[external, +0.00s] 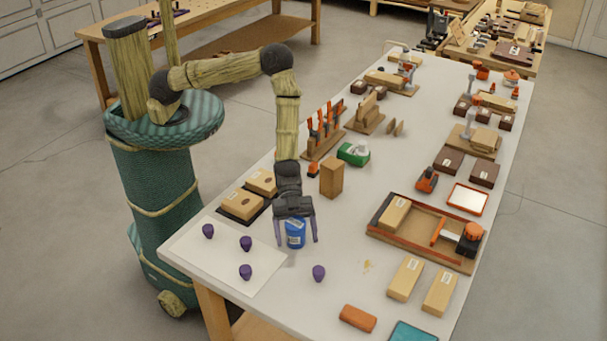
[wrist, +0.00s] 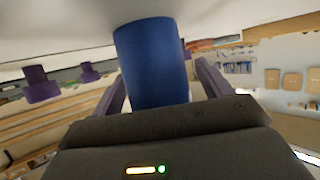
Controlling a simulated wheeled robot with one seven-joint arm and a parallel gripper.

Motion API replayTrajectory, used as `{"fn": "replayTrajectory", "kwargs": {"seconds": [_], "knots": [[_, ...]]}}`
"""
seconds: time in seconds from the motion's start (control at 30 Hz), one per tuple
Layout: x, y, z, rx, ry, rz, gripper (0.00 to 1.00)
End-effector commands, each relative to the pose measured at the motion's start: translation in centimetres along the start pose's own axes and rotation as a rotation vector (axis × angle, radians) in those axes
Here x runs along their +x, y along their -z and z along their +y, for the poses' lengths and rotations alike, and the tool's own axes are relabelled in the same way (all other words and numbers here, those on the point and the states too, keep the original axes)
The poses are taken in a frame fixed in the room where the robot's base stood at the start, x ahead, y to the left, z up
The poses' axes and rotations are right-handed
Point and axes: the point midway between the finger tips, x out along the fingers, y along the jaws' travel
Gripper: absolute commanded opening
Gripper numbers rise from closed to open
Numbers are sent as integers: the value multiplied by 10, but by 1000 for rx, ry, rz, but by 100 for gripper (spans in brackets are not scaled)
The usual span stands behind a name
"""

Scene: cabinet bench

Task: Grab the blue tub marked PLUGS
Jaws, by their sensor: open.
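The blue tub (external: 295,233) stands upright on the white bench top near its front left part, with a pale label on its side. In the wrist view the blue tub (wrist: 153,65) fills the middle, between the two purple fingers. My gripper (external: 296,238) points down with its fingers on either side of the tub. The fingers are open, with a gap showing beside the tub. The label's writing is too small to read.
Several purple knobs (external: 246,243) lie around the tub, one (external: 319,272) just to its front right. A wooden block (external: 332,178) stands behind it. Boxes on a dark tray (external: 232,214) lie to the left. Bare bench top lies to the right, before the wooden tray (external: 450,261).

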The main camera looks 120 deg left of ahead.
Motion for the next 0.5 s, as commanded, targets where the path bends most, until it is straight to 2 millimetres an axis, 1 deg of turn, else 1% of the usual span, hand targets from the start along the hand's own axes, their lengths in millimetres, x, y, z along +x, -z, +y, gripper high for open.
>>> {"fn": "replayTrajectory", "kwargs": {"seconds": [0.47, 0.5], "knots": [[0, 0, 0, -1, 0, 0, 78], [0, 0, 0, -1, 0, 0, 74]]}}
